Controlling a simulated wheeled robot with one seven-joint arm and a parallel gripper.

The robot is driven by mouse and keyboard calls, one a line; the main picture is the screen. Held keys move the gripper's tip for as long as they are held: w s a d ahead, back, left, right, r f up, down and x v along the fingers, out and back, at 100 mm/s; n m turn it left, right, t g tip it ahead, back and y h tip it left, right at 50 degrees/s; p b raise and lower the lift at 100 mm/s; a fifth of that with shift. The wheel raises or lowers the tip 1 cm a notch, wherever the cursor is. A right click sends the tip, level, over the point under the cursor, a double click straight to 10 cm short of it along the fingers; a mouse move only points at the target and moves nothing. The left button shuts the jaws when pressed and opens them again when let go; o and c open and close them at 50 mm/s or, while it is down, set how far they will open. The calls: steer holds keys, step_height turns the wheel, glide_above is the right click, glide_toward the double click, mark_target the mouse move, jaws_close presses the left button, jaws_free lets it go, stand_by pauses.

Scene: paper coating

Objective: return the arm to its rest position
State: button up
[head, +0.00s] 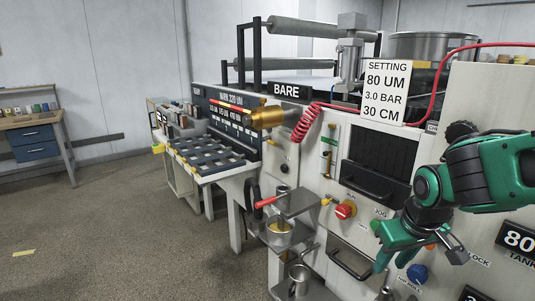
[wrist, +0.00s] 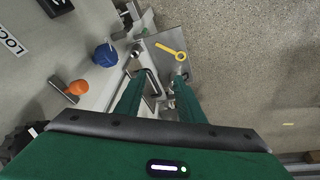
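My green arm (head: 472,175) reaches in from the right in the head view, bent at the elbow, with its hand hanging down. My gripper (head: 391,262) points downward in front of the machine's control panel. In the wrist view the two green fingers of my gripper (wrist: 158,88) stand apart with nothing held between them. The floor and parts of the machine show past the fingertips.
A blue knob (wrist: 103,55) and an orange knob (wrist: 77,87) are on the panel beside my gripper. A red knob (head: 346,210) and a black drawer handle (head: 366,188) are to its left. A metal cup (head: 299,280) stands low. Open floor (head: 120,225) lies left.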

steer(key=s+d+m+g, duration=0.2)
steer(key=s+d+m, duration=0.2)
steer(key=s, duration=0.5)
steer(key=s+d+r+m+g, duration=0.1)
steer(key=s+d+m, duration=0.3)
steer(key=s+d, duration=0.4)
steer(key=shift+s+d+g, duration=0.2)
steer(key=shift+s+g, duration=0.2)
steer(key=shift+s, duration=0.7)
steer(key=shift+w+f, duration=0.25)
steer(key=shift+w, duration=0.4)
steer(key=shift+c, duration=0.5)
